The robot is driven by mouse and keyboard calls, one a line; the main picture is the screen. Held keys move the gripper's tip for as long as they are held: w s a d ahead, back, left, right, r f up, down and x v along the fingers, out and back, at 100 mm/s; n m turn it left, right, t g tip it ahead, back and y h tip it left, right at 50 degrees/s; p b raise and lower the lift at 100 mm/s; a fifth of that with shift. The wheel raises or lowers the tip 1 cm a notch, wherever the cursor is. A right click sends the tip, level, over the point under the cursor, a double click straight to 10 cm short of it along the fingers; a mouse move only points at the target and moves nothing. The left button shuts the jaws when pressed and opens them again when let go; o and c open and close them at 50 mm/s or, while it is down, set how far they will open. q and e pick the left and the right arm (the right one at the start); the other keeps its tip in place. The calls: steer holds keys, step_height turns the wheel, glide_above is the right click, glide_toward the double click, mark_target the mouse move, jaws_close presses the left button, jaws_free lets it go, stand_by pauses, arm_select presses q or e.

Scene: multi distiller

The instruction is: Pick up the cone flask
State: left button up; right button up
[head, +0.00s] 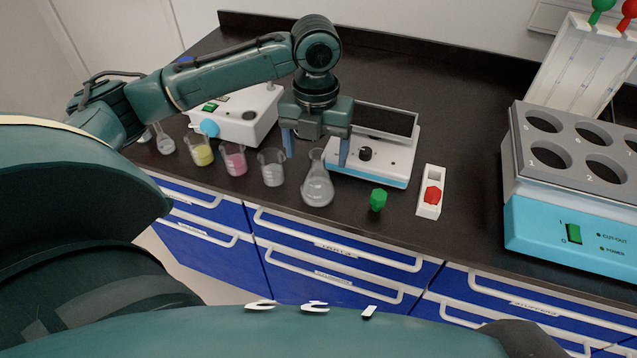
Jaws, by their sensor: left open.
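The clear glass cone flask (317,188) stands upright on the dark bench near its front edge, right of the row of beakers. My left gripper (315,149) is open, pointing down, with its two blue-grey fingers spread to the left and right of the flask's neck in the picture. I cannot tell whether the neck is between the fingers or in front of them. No contact shows. My right gripper is not in view.
An empty beaker (271,169), a pink-filled beaker (234,161) and a yellow-filled beaker (201,151) stand left of the flask. A white device (385,160) is close behind it. A green stopper (378,200) lies to the right, near a white holder (430,207) with a red stopper.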

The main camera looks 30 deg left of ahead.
mark_target(318, 171)
arm_select(q)
steer(key=f, duration=0.5)
steer(key=shift+w+f, duration=0.25)
steer(key=shift+f, duration=0.45)
steer(key=c, duration=1.2)
